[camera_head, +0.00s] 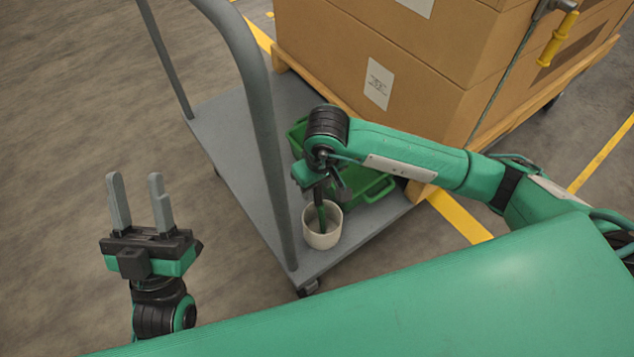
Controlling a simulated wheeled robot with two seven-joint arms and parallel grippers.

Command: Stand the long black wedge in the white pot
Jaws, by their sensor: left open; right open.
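The white pot (322,239) stands upright on the grey platform of a cart, near its front corner. My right gripper (328,190) is right above the pot, pointing down; its fingers are small and partly hidden by its own body. A narrow dark upright piece (321,217) reaches down into the pot below this gripper. It may be the long black wedge, but I cannot tell its full shape or whether the gripper touches it. My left gripper (140,206) is open and empty, fingers up, over the floor to the left of the cart.
A green crate (374,190) sits on the cart behind the pot, partly hidden by my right arm. The cart's grey handle rail (266,130) rises left of the pot. Large cardboard boxes (400,60) on a pallet stand behind. The floor at left is clear.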

